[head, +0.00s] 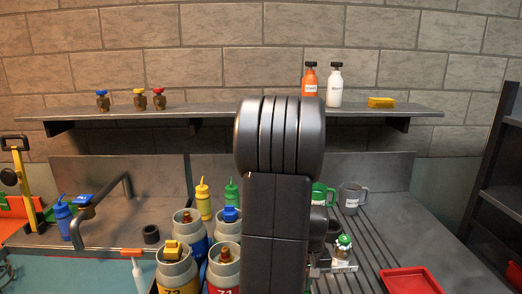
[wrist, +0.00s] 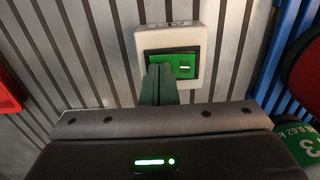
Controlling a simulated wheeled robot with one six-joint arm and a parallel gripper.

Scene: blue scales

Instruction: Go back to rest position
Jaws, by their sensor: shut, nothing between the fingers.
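My gripper shows in the wrist view (wrist: 160,82) with its two fingers together and nothing between them. The fingertips overlap a white box (wrist: 192,36) with a green panel (wrist: 186,67) in that picture. I cannot tell whether they touch it. In the head view my dark arm stands upright in the middle and hides most of the gripper and part of the counter.
Several grey canisters (head: 174,268) stand left of my arm. A green-topped fitting (head: 343,243), a grey mug (head: 351,199) and a red tray (head: 409,281) are to the right. A wall shelf (head: 220,111) holds bottles and valves. A green-labelled canister (wrist: 307,143) is close in the wrist view.

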